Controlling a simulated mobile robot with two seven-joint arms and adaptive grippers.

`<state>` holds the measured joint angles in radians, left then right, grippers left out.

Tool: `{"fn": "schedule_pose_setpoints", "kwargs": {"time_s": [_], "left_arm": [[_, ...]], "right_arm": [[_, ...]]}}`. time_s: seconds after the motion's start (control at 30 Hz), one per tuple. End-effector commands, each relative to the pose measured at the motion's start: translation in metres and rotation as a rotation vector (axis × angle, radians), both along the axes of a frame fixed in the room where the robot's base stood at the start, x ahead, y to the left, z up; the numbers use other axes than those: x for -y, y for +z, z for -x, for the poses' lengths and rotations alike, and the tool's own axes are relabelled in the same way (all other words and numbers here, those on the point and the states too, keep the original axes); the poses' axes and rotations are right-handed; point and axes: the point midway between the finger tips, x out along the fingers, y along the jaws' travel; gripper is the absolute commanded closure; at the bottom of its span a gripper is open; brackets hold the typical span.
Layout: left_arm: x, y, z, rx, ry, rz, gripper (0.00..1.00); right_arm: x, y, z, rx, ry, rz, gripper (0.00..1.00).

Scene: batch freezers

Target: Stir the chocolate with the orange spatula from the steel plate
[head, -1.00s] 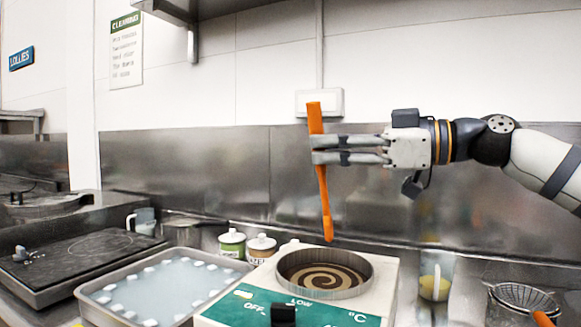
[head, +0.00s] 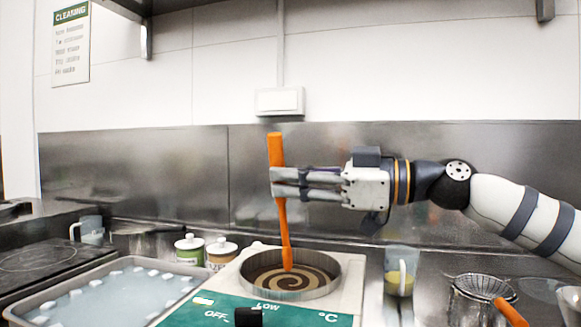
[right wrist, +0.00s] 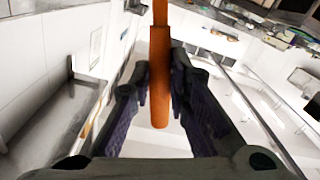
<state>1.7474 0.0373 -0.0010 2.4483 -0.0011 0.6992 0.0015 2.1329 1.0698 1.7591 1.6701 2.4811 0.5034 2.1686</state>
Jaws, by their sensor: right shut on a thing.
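My right gripper (head: 278,182) is shut on the orange spatula (head: 281,222) and holds it nearly upright. The spatula also shows between the fingers in the right wrist view (right wrist: 160,75). Its lower tip is over the round pan of chocolate (head: 330,290), at or just above the swirled brown surface (head: 295,280); I cannot tell if it touches. The pan sits in the white and green heating unit (head: 342,303) with a black knob. My left gripper is not in view.
A tray of icy water (head: 42,297) stands left of the heater. Two lidded jars (head: 189,250) and (head: 221,254) stand behind it. A jug with yellow liquid (head: 400,272) and a steel strainer pot with an orange handle (head: 480,292) stand to the right.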

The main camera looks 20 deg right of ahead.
Motion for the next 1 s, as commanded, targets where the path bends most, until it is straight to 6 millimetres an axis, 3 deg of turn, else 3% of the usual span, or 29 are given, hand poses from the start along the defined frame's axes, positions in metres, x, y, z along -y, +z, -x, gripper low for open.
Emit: {"fn": "schedule_pose_setpoints", "kwargs": {"time_s": [0.1, 0.4, 1.0], "left_arm": [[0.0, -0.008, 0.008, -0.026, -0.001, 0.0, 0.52], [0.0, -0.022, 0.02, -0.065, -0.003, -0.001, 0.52], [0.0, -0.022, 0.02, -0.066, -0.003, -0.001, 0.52]], "right_arm": [[0.002, -0.018, -0.005, -0.008, 0.001, -0.001, 1.0], [0.006, -0.043, -0.011, -0.005, 0.0, 0.0, 1.0], [0.006, -0.044, -0.009, 0.003, 0.001, 0.001, 1.0]]}}
